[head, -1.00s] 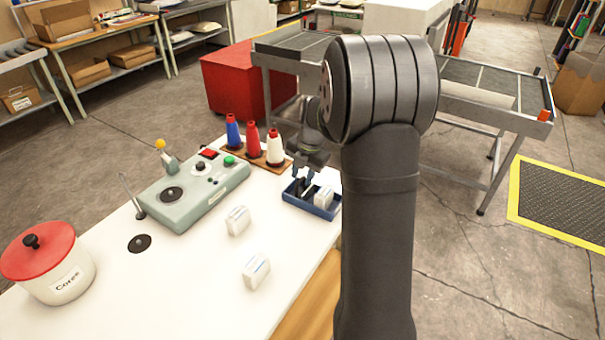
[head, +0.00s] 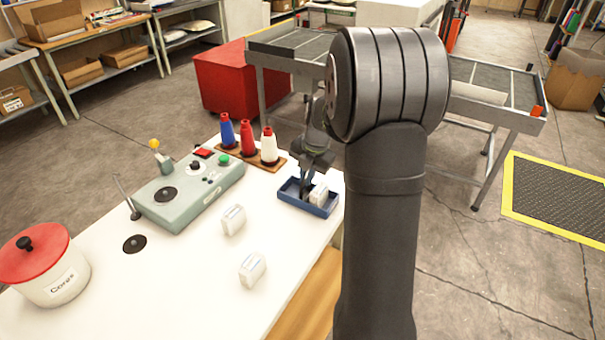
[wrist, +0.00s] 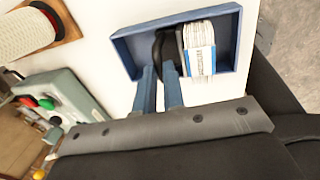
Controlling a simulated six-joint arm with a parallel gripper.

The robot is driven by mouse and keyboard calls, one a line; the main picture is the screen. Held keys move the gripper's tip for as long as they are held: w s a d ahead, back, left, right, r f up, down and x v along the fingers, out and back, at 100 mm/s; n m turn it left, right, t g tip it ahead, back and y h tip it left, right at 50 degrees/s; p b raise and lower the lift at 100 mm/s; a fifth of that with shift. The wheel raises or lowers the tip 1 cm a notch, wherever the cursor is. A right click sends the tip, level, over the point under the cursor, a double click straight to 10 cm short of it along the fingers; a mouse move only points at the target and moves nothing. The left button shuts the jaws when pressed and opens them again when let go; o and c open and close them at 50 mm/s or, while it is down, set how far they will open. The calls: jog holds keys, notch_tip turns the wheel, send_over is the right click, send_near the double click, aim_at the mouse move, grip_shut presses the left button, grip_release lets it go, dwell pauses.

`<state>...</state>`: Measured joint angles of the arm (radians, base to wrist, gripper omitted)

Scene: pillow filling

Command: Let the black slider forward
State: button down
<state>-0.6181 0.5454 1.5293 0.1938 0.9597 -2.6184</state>
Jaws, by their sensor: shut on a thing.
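My gripper (head: 306,183) reaches down into a blue tray (head: 330,213) at the table's right edge. In the wrist view its two blue fingers (wrist: 158,72) are shut on a curved black piece (wrist: 166,45), which I take for the black slider. The piece is inside the tray (wrist: 122,48), beside a white pack with a blue-and-white label (wrist: 199,50). The fingers hide part of it, and I cannot tell whether it still rests on the tray floor.
A grey-green control box (head: 195,192) with a yellow-tipped lever stands left of the tray. Blue, red and white thread cones (head: 248,140) stand behind. Two white packs (head: 233,220) lie on the white table. A red-lidded pot (head: 55,280) is at the left.

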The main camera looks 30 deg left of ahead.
jog(key=c, duration=1.5)
grip_release()
jog(key=d+r, duration=0.3)
jog(key=r, duration=1.4)
jog(key=shift+d, duration=0.2)
jog(key=shift+a, duration=0.1)
